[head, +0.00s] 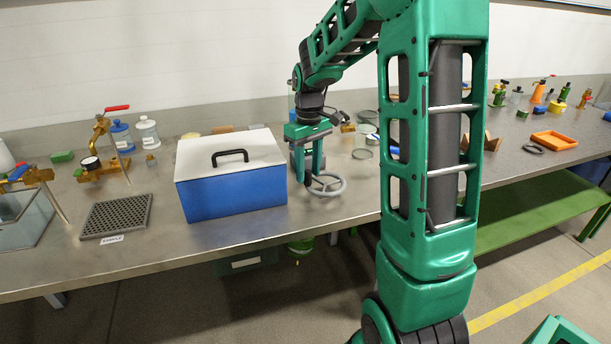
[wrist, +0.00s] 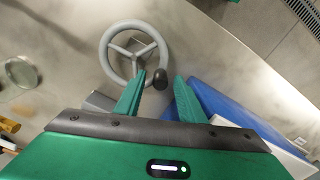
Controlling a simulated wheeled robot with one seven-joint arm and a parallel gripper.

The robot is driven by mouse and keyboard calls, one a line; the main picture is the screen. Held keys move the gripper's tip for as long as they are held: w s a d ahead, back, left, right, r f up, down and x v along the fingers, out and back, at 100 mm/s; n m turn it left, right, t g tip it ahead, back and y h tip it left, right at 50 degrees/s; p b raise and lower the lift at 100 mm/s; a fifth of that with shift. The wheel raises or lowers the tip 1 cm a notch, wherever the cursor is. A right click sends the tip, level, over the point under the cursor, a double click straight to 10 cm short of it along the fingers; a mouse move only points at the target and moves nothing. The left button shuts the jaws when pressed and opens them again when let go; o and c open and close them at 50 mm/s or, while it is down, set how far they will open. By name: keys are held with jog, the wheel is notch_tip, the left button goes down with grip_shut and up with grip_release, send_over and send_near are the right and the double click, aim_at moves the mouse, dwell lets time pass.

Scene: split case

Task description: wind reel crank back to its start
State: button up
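The reel crank is a grey three-spoked wheel (wrist: 134,54) with a black knob (wrist: 160,78) on its rim, in the wrist view. In the head view the wheel (head: 328,185) is at the table's front, right of the blue case. My gripper (head: 308,178) points down at the wheel's left side. In the wrist view my gripper (wrist: 160,76) has its green fingers apart, with the knob showing between the tips and small gaps on both sides. I cannot tell whether the tips reach down to the knob's level. The reel body is mostly hidden.
A blue case (head: 232,195) with a white lid and black handle stands close left of my gripper. A perforated plate (head: 116,216) lies farther left. A glass dish (head: 362,154) is behind the wheel at right. The table's front edge is close to the wheel.

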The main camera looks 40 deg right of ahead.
notch_tip(320, 180, up, 9)
jog(key=shift+f, duration=0.15)
dwell(0.6)
jog(key=s+a+f+m, duration=0.1)
jog(key=s+f+m, duration=0.1)
jog(key=s, duration=0.8)
jog(key=s+f+m, duration=0.2)
jog(key=s+m, duration=0.1)
jog(key=s, duration=0.7)
jog(key=s+a+f+m, duration=0.1)
jog(key=s+f+m, duration=0.1)
jog(key=s, duration=0.8)
jog(key=shift+s+a+m, duration=0.15)
jog(key=shift+a+m, duration=0.15)
jog(key=shift+a, duration=0.05)
jog(key=shift+c, duration=0.6)
